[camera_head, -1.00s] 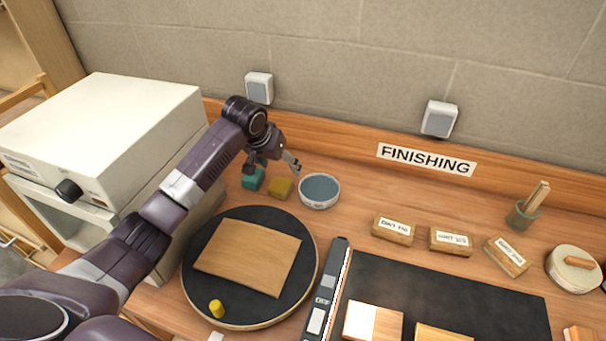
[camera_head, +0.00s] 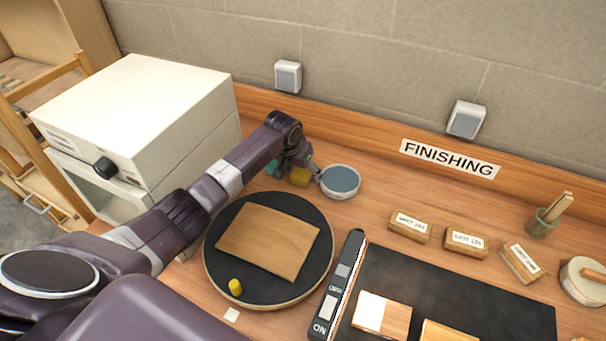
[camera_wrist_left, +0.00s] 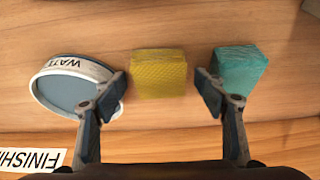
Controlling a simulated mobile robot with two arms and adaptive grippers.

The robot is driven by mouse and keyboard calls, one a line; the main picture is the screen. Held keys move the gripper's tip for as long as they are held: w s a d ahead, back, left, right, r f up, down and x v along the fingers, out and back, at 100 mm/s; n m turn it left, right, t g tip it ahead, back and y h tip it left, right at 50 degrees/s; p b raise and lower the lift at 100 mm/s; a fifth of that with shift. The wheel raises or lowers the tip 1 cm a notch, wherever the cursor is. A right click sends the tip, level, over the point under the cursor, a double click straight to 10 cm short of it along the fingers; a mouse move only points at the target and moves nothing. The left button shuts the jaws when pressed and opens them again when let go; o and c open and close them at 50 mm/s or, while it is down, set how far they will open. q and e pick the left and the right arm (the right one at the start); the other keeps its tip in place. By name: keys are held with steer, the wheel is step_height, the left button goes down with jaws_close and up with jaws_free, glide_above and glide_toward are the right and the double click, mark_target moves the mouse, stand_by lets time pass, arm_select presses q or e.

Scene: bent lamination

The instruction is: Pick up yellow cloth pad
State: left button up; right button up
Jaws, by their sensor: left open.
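The yellow cloth pad (camera_wrist_left: 159,73) is a small textured block lying on the wooden bench. In the left wrist view it sits between the two open fingers of my left gripper (camera_wrist_left: 158,92), with a gap on each side. In the head view the pad (camera_head: 300,176) is partly hidden by my left gripper (camera_head: 295,170), which is low over it. My right gripper does not show in either view.
A teal pad (camera_wrist_left: 240,69) is close beside one finger. The water bowl (camera_wrist_left: 70,88) is close to the other finger; it also shows in the head view (camera_head: 341,181). A round black turntable (camera_head: 225,205) with a wooden sheet (camera_head: 268,241) is nearer me.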

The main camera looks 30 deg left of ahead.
mark_target(302, 173)
arm_select(q)
steer(key=shift+c, duration=0.4)
steer(key=c, duration=0.9)
steer(key=shift+c, duration=0.2)
steer(key=shift+r, duration=0.2)
step_height(302, 173, up, 20)
steer(key=b, duration=0.4)
steer(key=shift+f+b, duration=0.2)
steer(key=shift+b, duration=0.15)
